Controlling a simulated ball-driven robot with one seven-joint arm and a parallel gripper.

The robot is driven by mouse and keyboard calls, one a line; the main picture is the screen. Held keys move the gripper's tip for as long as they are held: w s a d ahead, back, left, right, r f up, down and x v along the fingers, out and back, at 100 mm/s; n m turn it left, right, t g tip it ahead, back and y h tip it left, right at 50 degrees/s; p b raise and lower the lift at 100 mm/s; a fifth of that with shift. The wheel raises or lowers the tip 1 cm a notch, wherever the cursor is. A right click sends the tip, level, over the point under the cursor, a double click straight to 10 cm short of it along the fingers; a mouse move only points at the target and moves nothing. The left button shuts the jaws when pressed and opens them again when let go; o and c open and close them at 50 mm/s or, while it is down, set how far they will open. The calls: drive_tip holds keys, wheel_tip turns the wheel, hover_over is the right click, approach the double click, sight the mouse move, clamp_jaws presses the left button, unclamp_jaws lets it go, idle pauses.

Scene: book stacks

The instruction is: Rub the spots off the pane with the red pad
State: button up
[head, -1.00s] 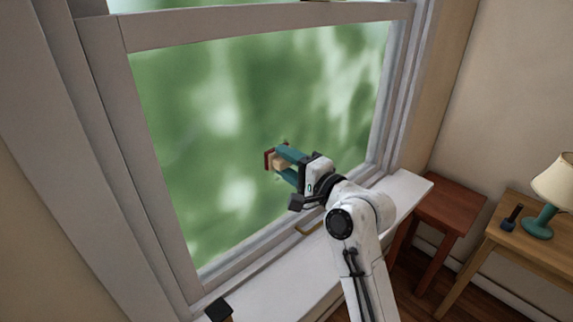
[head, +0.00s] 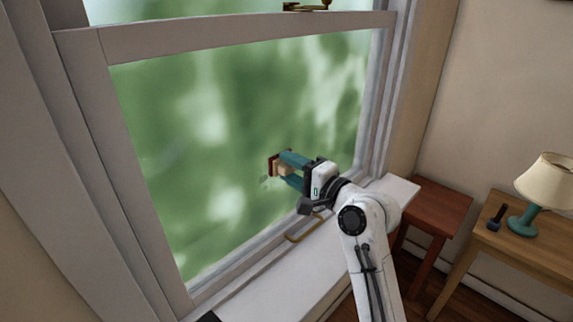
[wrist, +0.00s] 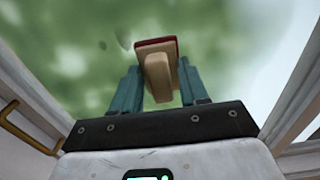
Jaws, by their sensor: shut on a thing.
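My gripper (head: 286,168) is shut on the tan block (head: 281,170) that backs the red pad (head: 272,163). In the wrist view, the red pad (wrist: 157,43) lies beyond the block, between the teal fingers and the pane. The pane (head: 205,120) is the large window glass with blurred green behind it. The pad's face is at or very near the glass; I cannot tell if it touches. A small dark smudge (head: 264,182) shows just below left of the pad, and a dark spot (wrist: 124,35) shows left of it in the wrist view. A faint grey mark (head: 172,151) lies farther left.
The white sash frame (head: 85,70) surrounds the pane, with a brass pull (head: 303,229) on its lower rail. The sill (head: 285,285) runs below. A red-brown side table (head: 440,205) and a wooden table (head: 510,245) with a lamp (head: 545,185) stand right.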

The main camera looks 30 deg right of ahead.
sight(293, 169)
drive_tip(key=shift+p+v, duration=0.55)
drive_tip(key=shift+v, duration=1.7)
drive_tip(key=v, duration=0.3)
